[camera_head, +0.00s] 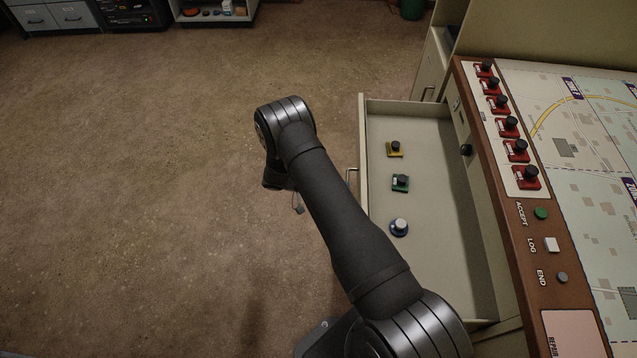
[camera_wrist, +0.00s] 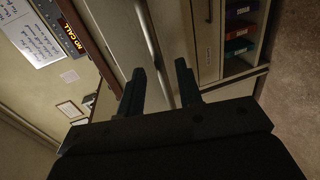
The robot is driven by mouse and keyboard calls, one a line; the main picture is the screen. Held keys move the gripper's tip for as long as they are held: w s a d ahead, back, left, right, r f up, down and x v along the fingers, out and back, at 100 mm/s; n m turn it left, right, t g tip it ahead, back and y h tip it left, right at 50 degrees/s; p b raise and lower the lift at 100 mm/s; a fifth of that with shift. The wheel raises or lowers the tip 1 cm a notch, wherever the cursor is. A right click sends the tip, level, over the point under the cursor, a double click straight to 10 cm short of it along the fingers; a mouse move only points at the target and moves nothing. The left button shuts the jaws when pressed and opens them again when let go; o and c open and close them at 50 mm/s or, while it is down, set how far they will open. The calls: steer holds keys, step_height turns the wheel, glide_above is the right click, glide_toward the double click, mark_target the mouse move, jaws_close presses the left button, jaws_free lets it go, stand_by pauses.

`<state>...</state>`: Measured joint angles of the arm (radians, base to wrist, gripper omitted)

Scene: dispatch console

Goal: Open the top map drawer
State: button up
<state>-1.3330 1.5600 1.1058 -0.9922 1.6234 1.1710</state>
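The top map drawer (camera_head: 440,215) is pulled well out of the console in the head view, its inside open to view. Its bar handle (camera_head: 350,178) is on the drawer front, partly hidden behind my arm. In the wrist view the metal handle (camera_wrist: 150,35) runs down toward the space between my fingertips. My gripper (camera_wrist: 159,66) has its two dark fingers apart, one on each side of the handle's line. I see no clear contact with the bar. In the head view my gripper is mostly hidden by my arm.
The console top (camera_head: 480,140) has several red switches. Open floor (camera_head: 150,170) lies left of the drawer. A shelf holds coloured binders (camera_wrist: 238,30).

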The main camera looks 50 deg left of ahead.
steer(key=v, duration=1.6)
steer(key=shift+s+a, duration=0.2)
steer(key=shift+s, duration=0.05)
steer(key=shift+w, duration=0.1)
steer(key=x, duration=1.7)
steer(key=shift+d, duration=0.15)
steer(key=v, duration=1.7)
